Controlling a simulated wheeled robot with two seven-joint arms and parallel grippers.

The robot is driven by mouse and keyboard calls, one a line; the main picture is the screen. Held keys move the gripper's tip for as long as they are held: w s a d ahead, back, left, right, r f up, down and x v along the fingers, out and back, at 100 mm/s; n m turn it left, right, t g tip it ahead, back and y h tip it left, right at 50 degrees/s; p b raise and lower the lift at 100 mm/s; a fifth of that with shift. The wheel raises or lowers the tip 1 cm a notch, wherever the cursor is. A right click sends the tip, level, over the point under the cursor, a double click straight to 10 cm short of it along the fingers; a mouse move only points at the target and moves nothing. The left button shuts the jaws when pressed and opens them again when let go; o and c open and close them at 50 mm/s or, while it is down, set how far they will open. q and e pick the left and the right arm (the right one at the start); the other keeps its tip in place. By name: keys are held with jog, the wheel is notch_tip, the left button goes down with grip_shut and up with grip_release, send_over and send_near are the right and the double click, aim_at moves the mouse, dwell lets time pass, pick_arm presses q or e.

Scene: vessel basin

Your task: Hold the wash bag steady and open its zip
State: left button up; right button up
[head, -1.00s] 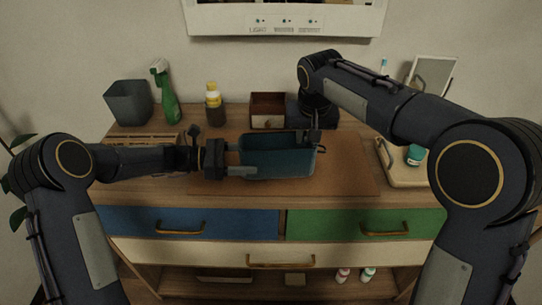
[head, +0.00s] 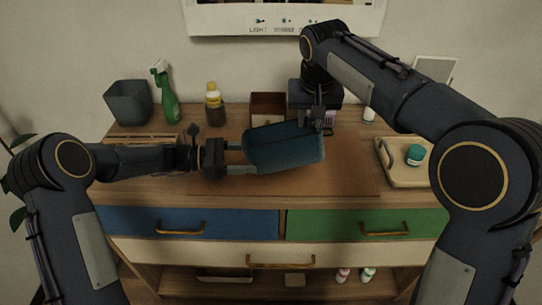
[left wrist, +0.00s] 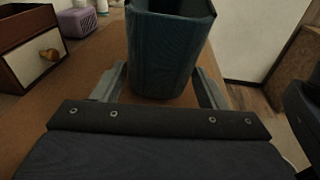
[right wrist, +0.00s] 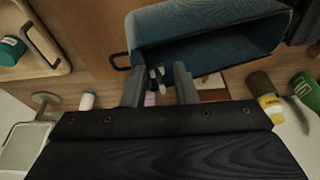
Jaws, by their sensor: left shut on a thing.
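The wash bag (head: 284,150) is a teal, box-shaped bag over the middle of the counter. Its top is open and its dark inside shows, also in the right wrist view (right wrist: 205,30). It sits slanted, right end further back. My left gripper (head: 240,157) is shut on its left end, with one finger along each side in the left wrist view (left wrist: 165,85). My right gripper (head: 318,122) is at the bag's far right corner. In the right wrist view its fingers (right wrist: 158,78) are apart, close to the bag's wall. I cannot make out the zip pull.
A tray (head: 400,170) with a teal-lidded jar (head: 415,155) is at right. The mat's front (head: 300,182) is clear.

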pick_arm(q)
jog(key=shift+w+a+f, duration=0.1)
jog(key=shift+a+f, duration=0.25)
pick_arm(e)
jog(key=shift+w+d+r, duration=0.1)
jog(key=shift+d+r, duration=0.3)
jog(key=shift+r, duration=0.2)
pick_arm(q)
jog(key=o, duration=0.9)
jog(key=shift+d+r, duration=0.15)
jog(key=shift+c, duration=0.2)
pick_arm(e)
jog(key=shift+a+f, duration=0.1)
jog(key=shift+a, duration=0.05)
pick_arm(q)
jog(key=shift+o, duration=0.2)
pick_arm(e)
jog(key=shift+a, duration=0.1)
pick_arm(q)
jog(key=a, duration=0.4)
jog(key=s+a+r, duration=0.1)
jog(key=a, duration=0.6)
jog(key=shift+s+a+r, duration=0.15)
jog(key=shift+s+a, duration=0.1)
jog(key=shift+a, duration=0.15)
pick_arm(e)
jog(key=shift+f, duration=0.1)
